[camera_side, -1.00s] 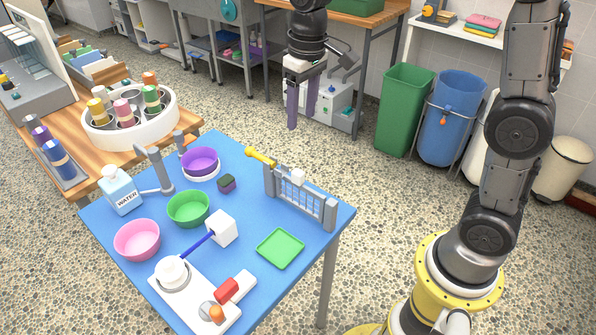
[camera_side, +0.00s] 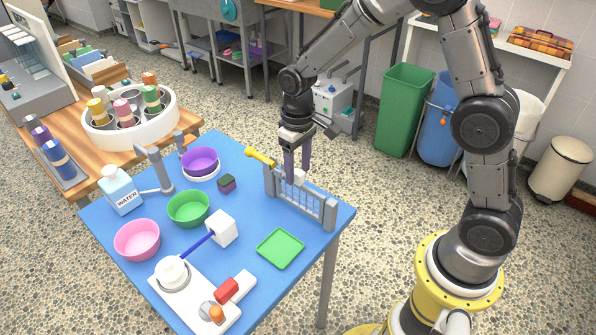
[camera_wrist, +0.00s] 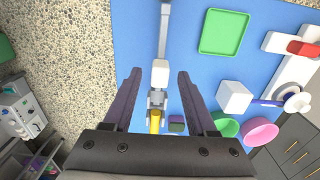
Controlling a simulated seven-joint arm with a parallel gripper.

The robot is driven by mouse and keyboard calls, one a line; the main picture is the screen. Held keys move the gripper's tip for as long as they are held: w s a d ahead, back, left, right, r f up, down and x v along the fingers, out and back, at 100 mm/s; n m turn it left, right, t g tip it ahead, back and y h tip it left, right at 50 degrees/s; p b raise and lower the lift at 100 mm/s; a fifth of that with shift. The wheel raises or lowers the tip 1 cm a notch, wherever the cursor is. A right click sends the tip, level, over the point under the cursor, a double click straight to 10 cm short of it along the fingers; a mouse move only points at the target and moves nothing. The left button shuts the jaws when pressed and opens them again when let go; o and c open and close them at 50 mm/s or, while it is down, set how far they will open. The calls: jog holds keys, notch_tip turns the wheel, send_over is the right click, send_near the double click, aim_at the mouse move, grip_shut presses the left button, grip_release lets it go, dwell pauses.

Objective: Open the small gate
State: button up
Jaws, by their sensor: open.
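The small gate (camera_side: 308,205) stands at the blue table's far right edge, a light lattice panel between two grey posts. It looks closed, in line with its posts. A white block (camera_side: 299,177) sits on its top rail, and it also shows in the wrist view (camera_wrist: 160,73). A yellow handle (camera_side: 261,157) sticks out at the left post; it shows in the wrist view (camera_wrist: 154,122) too. My gripper (camera_side: 297,172) is open, pointing down over the gate's top. In the wrist view its purple fingers (camera_wrist: 158,74) lie either side of the white block, with gaps visible.
The blue table (camera_side: 250,265) holds a green tray (camera_side: 280,249), a white cube (camera_side: 221,229), a small dark block (camera_side: 226,183), and green (camera_side: 188,209), purple (camera_side: 200,161) and pink (camera_side: 137,240) bowls. Floor space lies beyond the gate.

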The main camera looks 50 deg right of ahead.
jog(key=shift+f, duration=0.8)
jog(key=shift+c, duration=0.3)
grip_shut()
jog(key=shift+r, duration=0.1)
dwell(0.6)
